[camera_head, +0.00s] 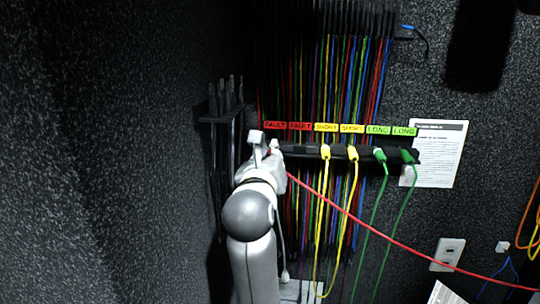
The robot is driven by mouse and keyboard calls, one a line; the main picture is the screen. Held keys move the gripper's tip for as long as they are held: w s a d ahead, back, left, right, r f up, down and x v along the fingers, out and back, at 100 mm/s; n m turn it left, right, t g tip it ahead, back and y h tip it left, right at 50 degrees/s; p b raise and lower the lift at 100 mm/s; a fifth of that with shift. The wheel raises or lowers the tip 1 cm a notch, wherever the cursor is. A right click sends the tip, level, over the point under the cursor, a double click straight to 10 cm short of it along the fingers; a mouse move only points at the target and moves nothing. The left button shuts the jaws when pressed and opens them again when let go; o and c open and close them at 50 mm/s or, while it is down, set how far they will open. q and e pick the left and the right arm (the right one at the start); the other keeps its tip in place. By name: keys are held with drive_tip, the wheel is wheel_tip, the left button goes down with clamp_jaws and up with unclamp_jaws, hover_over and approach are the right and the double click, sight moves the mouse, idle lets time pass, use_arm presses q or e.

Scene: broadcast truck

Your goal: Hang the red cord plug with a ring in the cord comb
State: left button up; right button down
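The cord comb (305,150) is a dark bar on the wall, under red, yellow and green labels. Two yellow plugs (325,152) and two green plugs (380,155) hang in it. A red cord (400,245) rises from the lower right to my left gripper (265,143). That gripper is at the comb's left end, near the red FAULT labels (288,126). The red plug and its ring are hidden at the gripper, so I cannot tell whether the fingers hold the plug or whether it touches the comb. My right gripper is not in view.
Many coloured cords (340,80) hang behind the comb from an upper rack. A dark rack with upright rods (225,100) stands left of my gripper. A printed sheet (437,150) and a wall plate (448,254) are at the right. Orange cords hang at the right edge.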

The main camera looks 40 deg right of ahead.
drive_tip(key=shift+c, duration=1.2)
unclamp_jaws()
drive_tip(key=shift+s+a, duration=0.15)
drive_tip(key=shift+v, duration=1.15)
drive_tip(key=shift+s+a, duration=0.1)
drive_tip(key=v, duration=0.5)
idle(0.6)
